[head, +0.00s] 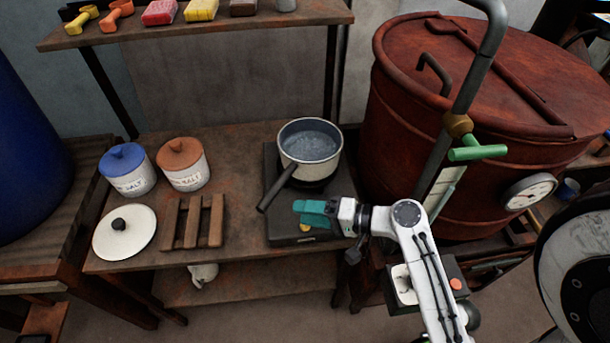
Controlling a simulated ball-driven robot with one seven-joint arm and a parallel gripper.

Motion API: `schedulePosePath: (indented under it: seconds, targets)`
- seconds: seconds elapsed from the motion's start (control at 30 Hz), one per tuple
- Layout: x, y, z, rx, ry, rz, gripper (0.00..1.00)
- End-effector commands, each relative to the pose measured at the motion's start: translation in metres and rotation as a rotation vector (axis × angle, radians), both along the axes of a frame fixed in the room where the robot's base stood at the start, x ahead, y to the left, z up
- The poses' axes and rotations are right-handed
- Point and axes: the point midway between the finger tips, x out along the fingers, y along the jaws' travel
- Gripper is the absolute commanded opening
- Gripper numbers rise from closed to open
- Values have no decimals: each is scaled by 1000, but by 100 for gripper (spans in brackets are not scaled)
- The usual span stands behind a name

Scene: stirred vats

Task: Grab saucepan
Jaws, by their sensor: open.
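A cream saucepan (310,148) with a grey inside and a dark handle (277,188) stands upright on a dark hot plate (277,234) on the wooden table. Its handle points toward the lower left. My gripper (299,212) has teal fingers and comes in from the right, in front of the pan. It is open and empty, close to the right of the handle and apart from it as far as I can tell. The gap between the fingers is hard to see from this side.
A white lid (124,232), a slatted wooden trivet (193,222), a blue-lidded salt jar (128,170) and a brown-lidded jar (183,164) stand left of the pan. A large rusty red vat (400,140) with a pipe and green-handled valve (477,152) rises at the right.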

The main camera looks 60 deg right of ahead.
Motion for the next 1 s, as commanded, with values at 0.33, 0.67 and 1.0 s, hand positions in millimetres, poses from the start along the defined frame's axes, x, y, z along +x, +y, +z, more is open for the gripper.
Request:
schedulePosePath:
  seconds: [0.33,0.67,1.0]
  targets:
    - [-3,-53,21,185,-219,-207,52]
    - [42,-50,21,184,-217,-205,52]
    - [78,-52,22,183,-216,-202,52]
